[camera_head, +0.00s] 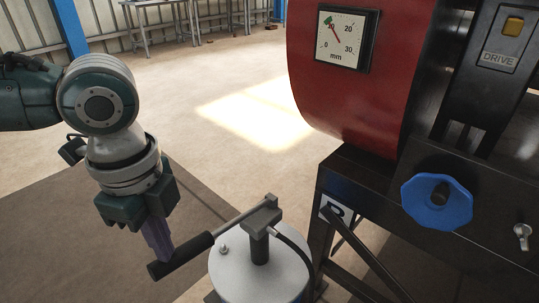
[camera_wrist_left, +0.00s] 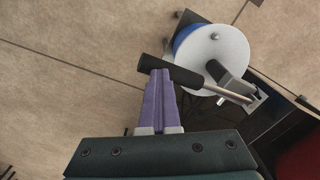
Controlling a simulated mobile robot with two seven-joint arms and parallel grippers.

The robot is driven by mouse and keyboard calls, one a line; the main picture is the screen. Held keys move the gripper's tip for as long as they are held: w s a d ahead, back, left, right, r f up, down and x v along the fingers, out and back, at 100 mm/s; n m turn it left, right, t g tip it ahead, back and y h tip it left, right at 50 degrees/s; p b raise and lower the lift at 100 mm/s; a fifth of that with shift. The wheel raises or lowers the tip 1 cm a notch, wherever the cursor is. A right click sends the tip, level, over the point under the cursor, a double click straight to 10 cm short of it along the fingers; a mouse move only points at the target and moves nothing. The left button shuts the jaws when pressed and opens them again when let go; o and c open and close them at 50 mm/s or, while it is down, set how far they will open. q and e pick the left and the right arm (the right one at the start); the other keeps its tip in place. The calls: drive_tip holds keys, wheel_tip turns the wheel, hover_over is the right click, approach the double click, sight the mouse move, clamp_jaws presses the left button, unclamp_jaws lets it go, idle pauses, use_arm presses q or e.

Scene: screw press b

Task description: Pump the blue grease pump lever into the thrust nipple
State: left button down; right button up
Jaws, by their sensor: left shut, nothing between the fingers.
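The grease pump stands on the floor beside the press. Its round light-grey lid (camera_head: 236,278) shows in the head view, and its blue side (camera_wrist_left: 183,36) shows in the left wrist view. The pump lever (camera_head: 240,220) is a metal rod with a black grip (camera_head: 186,256), running down and left from the pump head (camera_head: 263,214). My left gripper (camera_head: 161,256) has its purple fingers shut and empty, pointing down at the grip. In the left wrist view the fingertips (camera_wrist_left: 159,76) are at the grip's outer part; I cannot tell whether they touch. I cannot make out the thrust nipple.
A black hose (camera_head: 294,244) leaves the pump head to the right. The dark press frame (camera_head: 420,185) with a red drum (camera_head: 345,100), a dial gauge (camera_head: 342,38) and a blue knob (camera_head: 437,202) fills the right side. Open floor lies behind the pump.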

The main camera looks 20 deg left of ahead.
use_arm(q)
drive_tip(key=shift+s+a+f+b, duration=0.1)
drive_tip(key=shift+s+f+b, duration=0.1)
drive_tip(key=shift+f, duration=0.4)
drive_tip(key=shift+s+f+b, duration=0.1)
drive_tip(key=shift+f+b, duration=0.1)
drive_tip(key=shift+f, duration=0.4)
drive_tip(key=w+d+r+p, duration=0.1)
drive_tip(key=w+r+p, duration=0.3)
drive_tip(key=r+p, duration=0.4)
drive_tip(key=shift+d+r, duration=0.3)
drive_tip(key=shift+r, duration=0.65)
drive_tip(key=shift+s+a+f+b, duration=0.25)
drive_tip(key=shift+s+f, duration=0.3)
drive_tip(key=shift+f, duration=0.55)
drive_tip(key=shift+s+a+f+b, duration=0.25)
drive_tip(key=shift+s+f, duration=0.35)
drive_tip(key=shift+f, duration=0.55)
drive_tip(key=shift+s+a+f+b, duration=0.25)
drive_tip(key=shift+s+f, duration=0.3)
drive_tip(key=shift+f, duration=0.55)
